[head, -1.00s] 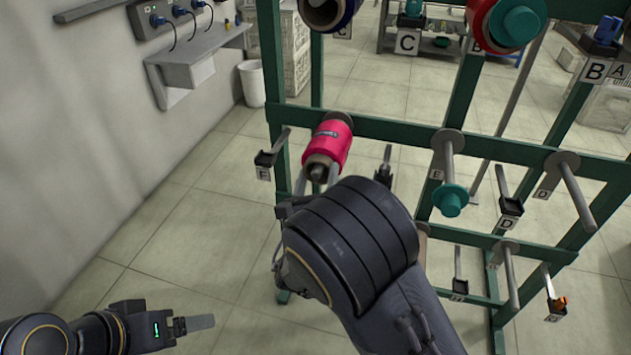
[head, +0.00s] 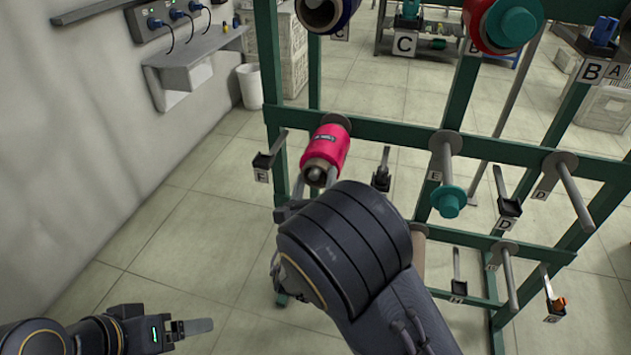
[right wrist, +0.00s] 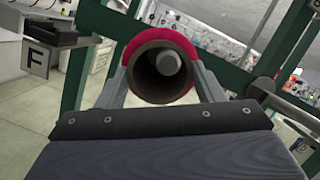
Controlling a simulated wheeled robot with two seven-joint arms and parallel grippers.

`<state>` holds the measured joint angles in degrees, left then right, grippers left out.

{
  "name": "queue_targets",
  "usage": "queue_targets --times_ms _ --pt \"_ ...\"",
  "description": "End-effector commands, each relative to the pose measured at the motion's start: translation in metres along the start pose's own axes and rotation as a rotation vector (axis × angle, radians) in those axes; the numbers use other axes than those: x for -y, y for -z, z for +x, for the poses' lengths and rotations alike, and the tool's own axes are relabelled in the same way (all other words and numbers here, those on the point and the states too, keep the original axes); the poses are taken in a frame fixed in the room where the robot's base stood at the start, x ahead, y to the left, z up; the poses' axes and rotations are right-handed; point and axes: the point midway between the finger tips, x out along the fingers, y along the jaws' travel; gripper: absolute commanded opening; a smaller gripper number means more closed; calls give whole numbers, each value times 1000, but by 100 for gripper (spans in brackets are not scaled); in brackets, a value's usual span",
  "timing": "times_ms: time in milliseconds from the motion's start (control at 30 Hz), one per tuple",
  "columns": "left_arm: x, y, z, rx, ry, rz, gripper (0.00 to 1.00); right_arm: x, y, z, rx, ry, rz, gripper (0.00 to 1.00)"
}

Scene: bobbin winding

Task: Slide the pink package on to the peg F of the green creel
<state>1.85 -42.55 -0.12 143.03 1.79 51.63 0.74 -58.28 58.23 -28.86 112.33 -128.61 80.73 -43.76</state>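The pink package (head: 327,147) sits around the peg at the upper left of the green creel (head: 400,133). A plate marked F (right wrist: 36,58) stands beside it in the right wrist view. There the package's brown core (right wrist: 145,85) faces me, and the grey peg F (right wrist: 168,68) shows inside it, nearer the hole's upper right. My right gripper (head: 316,182) has one finger on each side of the core's near end and looks slightly spread; any contact is hard to see. My left gripper (head: 192,326) is at the lower left, away from the creel, seen edge-on.
Other creel pegs stand to the right, one with a teal cap (head: 449,201). A blue package (head: 326,12) and a red package (head: 503,22) are above. A wall shelf (head: 190,65) and white bin (head: 249,86) are at the left. The floor at left is clear.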

Motion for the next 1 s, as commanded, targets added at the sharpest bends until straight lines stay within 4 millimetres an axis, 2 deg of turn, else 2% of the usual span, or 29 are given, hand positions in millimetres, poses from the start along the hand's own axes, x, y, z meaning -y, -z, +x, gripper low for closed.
queue_targets --times_ms 33,200,500,567,900,1000 --pt "0 0 0 0 0 0 86 0 -1 0 2 1 1 67" --pt "0 0 0 0 0 0 86 0 0 0 1 1 0 86" --pt "0 0 0 0 0 0 86 -1 1 -4 -2 -3 -1 86" --pt "0 0 0 0 0 0 86 -1 0 -10 -1 -3 -1 86" --pt "0 0 0 0 0 0 86 -1 0 -65 1 -3 0 86" --pt "0 0 0 0 0 0 86 -1 0 -74 1 -2 0 86"
